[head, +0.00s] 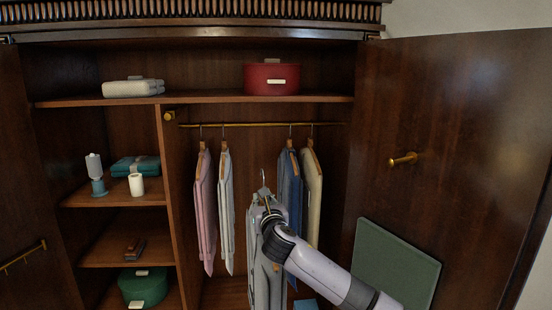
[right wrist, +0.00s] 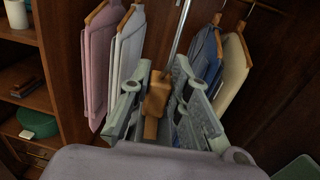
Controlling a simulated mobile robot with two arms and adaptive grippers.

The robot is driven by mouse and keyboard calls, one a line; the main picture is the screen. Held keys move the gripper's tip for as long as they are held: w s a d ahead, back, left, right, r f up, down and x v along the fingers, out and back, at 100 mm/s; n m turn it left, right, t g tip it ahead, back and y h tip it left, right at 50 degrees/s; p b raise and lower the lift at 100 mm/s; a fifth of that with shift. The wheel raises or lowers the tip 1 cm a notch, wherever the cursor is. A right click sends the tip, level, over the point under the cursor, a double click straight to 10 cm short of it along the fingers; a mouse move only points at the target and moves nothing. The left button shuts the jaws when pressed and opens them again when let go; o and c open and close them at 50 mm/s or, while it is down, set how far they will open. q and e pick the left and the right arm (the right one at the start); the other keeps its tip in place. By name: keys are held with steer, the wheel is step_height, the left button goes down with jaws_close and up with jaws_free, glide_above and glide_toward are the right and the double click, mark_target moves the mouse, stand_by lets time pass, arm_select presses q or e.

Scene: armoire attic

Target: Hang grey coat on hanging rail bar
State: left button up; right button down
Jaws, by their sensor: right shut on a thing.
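The grey coat (head: 256,280) hangs below my right gripper (head: 266,208) in the head view, in front of the wardrobe's hanging space. My right gripper is shut on the neck of the coat's hanger, a wooden block that shows between the fingers (right wrist: 157,98) in the right wrist view. The hanger's metal hook (head: 263,177) points up, below and apart from the brass hanging rail bar (head: 255,125). My forearm hides part of the coat. My left gripper is not in view.
Pink (head: 205,215) and pale (head: 226,210) garments hang left of the coat; blue (head: 290,185) and cream (head: 313,195) ones hang right. The rail between the two pairs is free. The right door (head: 450,150) stands open; a green panel (head: 395,265) is near it.

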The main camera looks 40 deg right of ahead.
steer(key=d+r+m+h+p, duration=0.1)
steer(key=d+r, duration=0.5)
steer(key=r, duration=0.3)
steer(key=shift+w+d+r+g+h+p, duration=0.15)
steer(key=shift+w+d+g+h+p, duration=0.15)
steer(key=shift+g+h+p, duration=0.1)
steer(key=shift+w+r, duration=0.1)
